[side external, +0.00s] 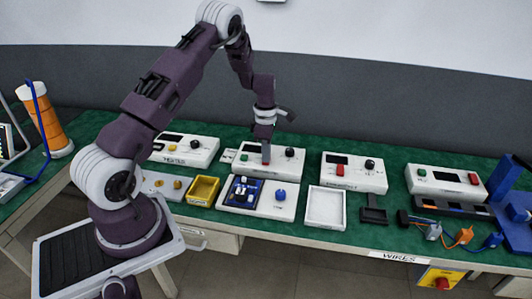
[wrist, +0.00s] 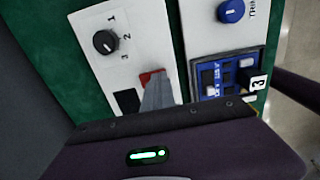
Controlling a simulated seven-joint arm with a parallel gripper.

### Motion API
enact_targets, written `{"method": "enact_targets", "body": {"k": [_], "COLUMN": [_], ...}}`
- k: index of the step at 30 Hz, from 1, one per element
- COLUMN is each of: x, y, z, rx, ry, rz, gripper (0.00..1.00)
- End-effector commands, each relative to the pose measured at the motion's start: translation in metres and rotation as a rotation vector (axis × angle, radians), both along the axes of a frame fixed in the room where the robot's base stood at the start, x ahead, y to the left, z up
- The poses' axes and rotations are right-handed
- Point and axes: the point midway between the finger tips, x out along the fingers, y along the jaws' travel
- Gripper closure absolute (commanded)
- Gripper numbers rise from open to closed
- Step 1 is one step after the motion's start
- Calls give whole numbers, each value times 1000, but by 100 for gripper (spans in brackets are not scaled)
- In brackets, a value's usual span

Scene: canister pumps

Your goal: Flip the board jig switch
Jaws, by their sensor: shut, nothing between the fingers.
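The blue board (side external: 243,190) sits in a white panel (side external: 262,209) with a blue knob (side external: 280,194). In the wrist view the board (wrist: 222,78) and blue knob (wrist: 231,10) are at the right. Behind that panel is a white box (side external: 288,171) with a black knob (side external: 289,153). The wrist view shows its red switch (wrist: 149,76) beside a dark window (wrist: 127,101). My gripper (side external: 266,152) is shut and empty, pointing down over this box. In the wrist view its grey fingers (wrist: 157,90) overlap part of the red switch; contact cannot be told.
A yellow tray (side external: 203,190) stands left of the board panel and a white tray (side external: 326,207) to its right. More control boxes stand at left (side external: 185,150) and right (side external: 354,173). Wires and connectors (side external: 462,236) lie near the bench's front right edge.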

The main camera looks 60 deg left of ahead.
Motion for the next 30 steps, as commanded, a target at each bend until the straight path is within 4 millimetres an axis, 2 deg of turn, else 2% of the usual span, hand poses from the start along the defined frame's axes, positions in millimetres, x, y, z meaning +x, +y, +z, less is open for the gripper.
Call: {"method": "enact_targets", "body": {"k": [1, 2, 24, 27, 30], "x": [-8, -8, 7, 7, 6], "y": [-8, -8, 6, 6, 4], "z": [-12, -12, -7, -1, 16], "rx": [-18, -18, -11, -10, -14], "ry": [29, 29, 16, 14, 16], "rz": [-5, -5, -5, -5, -6], "gripper": [100, 100, 100, 100, 100]}}
